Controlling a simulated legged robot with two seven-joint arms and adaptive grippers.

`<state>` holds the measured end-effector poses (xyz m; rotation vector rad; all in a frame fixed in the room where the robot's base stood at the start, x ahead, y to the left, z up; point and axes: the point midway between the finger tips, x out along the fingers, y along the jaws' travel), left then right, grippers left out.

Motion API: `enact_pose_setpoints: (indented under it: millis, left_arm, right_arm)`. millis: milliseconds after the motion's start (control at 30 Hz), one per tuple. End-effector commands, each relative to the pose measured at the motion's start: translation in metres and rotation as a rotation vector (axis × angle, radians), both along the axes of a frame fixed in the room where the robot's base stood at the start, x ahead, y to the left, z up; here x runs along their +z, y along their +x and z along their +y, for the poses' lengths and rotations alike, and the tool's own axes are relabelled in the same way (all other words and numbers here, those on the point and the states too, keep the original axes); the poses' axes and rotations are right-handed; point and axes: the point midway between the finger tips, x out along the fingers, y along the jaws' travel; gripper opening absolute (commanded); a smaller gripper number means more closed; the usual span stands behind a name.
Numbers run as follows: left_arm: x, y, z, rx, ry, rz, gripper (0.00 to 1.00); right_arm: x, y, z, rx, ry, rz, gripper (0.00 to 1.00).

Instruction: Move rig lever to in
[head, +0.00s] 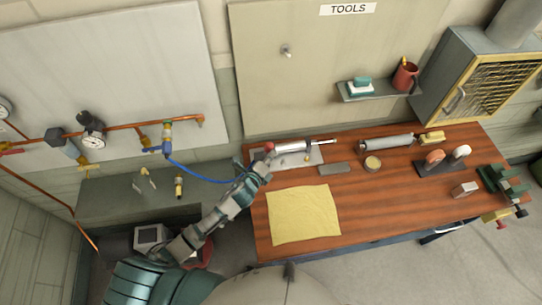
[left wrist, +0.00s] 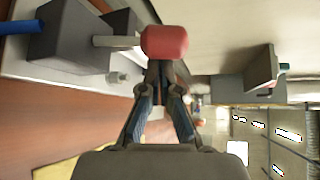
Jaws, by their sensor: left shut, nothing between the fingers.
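The rig lies at the back left of the wooden bench, on a pale base plate (head: 314,158). A light cylinder (head: 292,146) with a thin rod lies on it. The lever's red knob (head: 269,146) shows at the rig's left end. In the left wrist view the red knob (left wrist: 165,42) sits on a short grey shaft (left wrist: 115,41) from a dark grey block (left wrist: 65,42). My left gripper (head: 262,163) is shut and empty, its fingertips (left wrist: 160,68) right at the knob. I cannot tell whether they touch it. My right gripper is not in view.
A blue hose (head: 205,179) runs from the wall pipes toward the rig. A yellow cloth (head: 303,214) lies in front of it. A grey block (head: 335,168), a tin (head: 372,163) and a roller (head: 386,142) lie to the right. A shelf (head: 378,94) hangs above.

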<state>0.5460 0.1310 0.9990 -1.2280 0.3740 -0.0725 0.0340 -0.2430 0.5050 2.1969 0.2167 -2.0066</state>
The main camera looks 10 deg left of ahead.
Motion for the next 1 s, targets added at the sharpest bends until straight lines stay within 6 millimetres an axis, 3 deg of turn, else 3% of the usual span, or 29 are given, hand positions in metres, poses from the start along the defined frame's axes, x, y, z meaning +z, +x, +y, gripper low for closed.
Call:
enact_pose_setpoints:
  millis: [167, 667, 1000]
  left_arm:
    - [-0.001, -0.001, 0.002, 0.001, -0.027, -0.012, 0.00]
    - [0.002, -0.003, 0.009, 0.001, -0.113, -0.048, 0.00]
    - [0.000, -0.009, 0.023, 0.004, -0.288, -0.120, 0.00]
  right_arm:
    - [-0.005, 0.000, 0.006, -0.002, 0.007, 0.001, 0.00]
    - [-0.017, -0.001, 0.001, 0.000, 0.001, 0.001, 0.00]
    - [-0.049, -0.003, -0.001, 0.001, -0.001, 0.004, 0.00]
